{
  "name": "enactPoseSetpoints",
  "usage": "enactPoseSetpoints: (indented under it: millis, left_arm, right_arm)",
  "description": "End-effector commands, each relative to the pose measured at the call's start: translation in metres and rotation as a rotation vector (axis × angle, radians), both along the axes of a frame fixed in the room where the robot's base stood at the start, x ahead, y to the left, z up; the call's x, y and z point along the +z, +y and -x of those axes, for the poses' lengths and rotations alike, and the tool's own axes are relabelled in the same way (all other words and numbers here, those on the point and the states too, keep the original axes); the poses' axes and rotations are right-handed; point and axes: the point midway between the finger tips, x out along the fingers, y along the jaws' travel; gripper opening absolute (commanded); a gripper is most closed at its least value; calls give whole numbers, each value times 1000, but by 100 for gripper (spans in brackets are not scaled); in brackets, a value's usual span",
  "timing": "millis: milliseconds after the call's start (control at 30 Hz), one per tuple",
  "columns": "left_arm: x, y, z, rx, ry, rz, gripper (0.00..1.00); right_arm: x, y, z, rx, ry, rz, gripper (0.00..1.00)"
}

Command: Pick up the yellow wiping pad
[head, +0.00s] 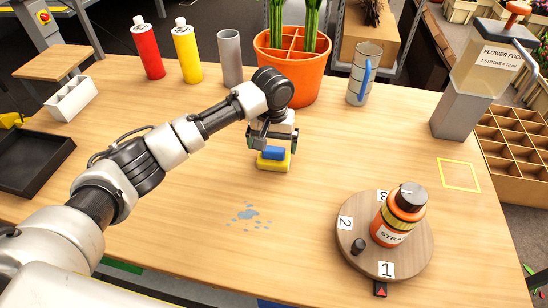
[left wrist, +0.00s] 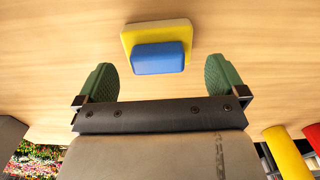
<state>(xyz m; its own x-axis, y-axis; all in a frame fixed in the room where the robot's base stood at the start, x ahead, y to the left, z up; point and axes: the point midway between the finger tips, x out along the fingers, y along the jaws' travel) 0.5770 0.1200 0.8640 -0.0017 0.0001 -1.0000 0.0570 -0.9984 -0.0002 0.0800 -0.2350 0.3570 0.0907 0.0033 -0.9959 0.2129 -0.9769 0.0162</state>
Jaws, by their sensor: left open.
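The yellow wiping pad (head: 274,162) lies flat on the wooden table, with a blue block-shaped grip (head: 273,153) on top. My left gripper (head: 268,143) is over the pad, its fingers pointing down around the pad's far side. In the left wrist view, the yellow pad (left wrist: 128,38) and its blue grip (left wrist: 158,58) sit ahead of the open green fingertips (left wrist: 160,82). Nothing is between the fingers. My right gripper is not in view.
Grey-blue spots (head: 247,214) mark the table in front of the pad. A round turntable (head: 350,257) carrying an orange bottle (head: 398,216) stands at the right. An orange divided pot (head: 300,75) is close behind the gripper. The table right of the pad is clear.

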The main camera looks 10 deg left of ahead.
Motion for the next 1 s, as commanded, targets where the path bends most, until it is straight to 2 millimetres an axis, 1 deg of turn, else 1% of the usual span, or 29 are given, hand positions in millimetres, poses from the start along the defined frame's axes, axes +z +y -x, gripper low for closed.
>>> enactPoseSetpoints:
  millis: [167, 300, 433, 533, 733, 933, 967, 1000]
  left_arm:
    - [-14, -1, 0, 0, 0, -1, 100]
    - [-36, -2, 0, 0, 0, -2, 100]
    - [-52, -2, 0, -1, 0, -1, 100]
    - [-57, -2, 0, -1, -2, 0, 100]
    - [-57, -3, 0, -2, -2, 0, 100]
    - [-57, -3, 0, -2, -2, 0, 69]
    - [-57, -3, 0, -2, -2, 0, 67]
    - [-57, -3, 0, -2, -2, 0, 67]
  right_arm:
    - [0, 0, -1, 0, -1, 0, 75]
    - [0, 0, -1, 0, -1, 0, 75]
    - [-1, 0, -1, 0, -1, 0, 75]
    - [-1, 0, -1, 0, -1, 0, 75]
    - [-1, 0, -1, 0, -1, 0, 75]
    - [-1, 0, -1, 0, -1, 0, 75]
    - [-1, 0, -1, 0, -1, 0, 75]
    - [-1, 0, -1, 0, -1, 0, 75]
